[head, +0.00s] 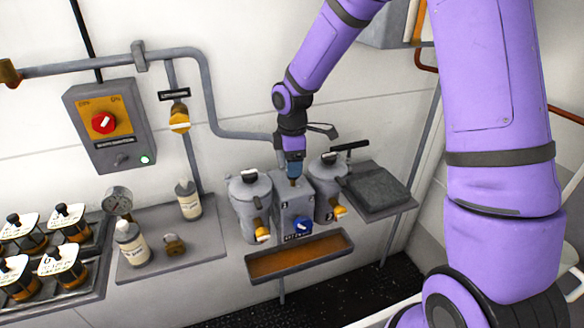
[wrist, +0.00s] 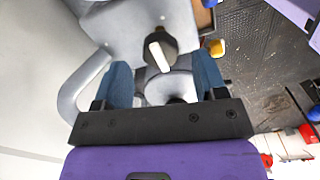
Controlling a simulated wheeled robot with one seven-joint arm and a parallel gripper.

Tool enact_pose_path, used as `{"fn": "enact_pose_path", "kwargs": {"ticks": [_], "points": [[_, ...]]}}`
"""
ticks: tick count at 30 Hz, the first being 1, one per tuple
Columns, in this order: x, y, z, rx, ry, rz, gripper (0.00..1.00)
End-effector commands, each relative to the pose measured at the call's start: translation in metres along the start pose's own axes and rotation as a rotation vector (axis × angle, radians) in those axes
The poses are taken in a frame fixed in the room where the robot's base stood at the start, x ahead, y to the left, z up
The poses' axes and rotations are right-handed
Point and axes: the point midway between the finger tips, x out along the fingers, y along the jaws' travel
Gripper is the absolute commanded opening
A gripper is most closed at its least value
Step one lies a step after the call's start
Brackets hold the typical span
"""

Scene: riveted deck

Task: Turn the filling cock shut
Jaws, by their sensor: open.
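A grey twin-pot unit stands against the wall in the head view, with a left pot (head: 249,197), a right pot (head: 328,200) and a middle block (head: 292,207) between them. A blue knob (head: 302,226) is on the block's front. My gripper (head: 293,176) points down just above the block. In the wrist view my gripper (wrist: 160,62) is open, with a black handle with a pale bar (wrist: 159,50) in line with the gap between its blue fingers. I cannot tell whether they touch it. Which fitting is the filling cock is not readable; labels are too small.
An orange drip tray (head: 300,256) hangs below the block. A flat grey shelf (head: 376,189) with a black lever is at right. A switch box (head: 106,125) and yellow-handled valve (head: 180,120) are on the wall.

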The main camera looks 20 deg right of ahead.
Motion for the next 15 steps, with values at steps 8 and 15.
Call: {"fn": "enact_pose_path", "kwargs": {"ticks": [8,15], "points": [[0.020,0.000,0.000,0.000,0.000,-0.001,0.65],[0.021,0.000,0.000,0.000,0.000,0.000,0.65]]}}
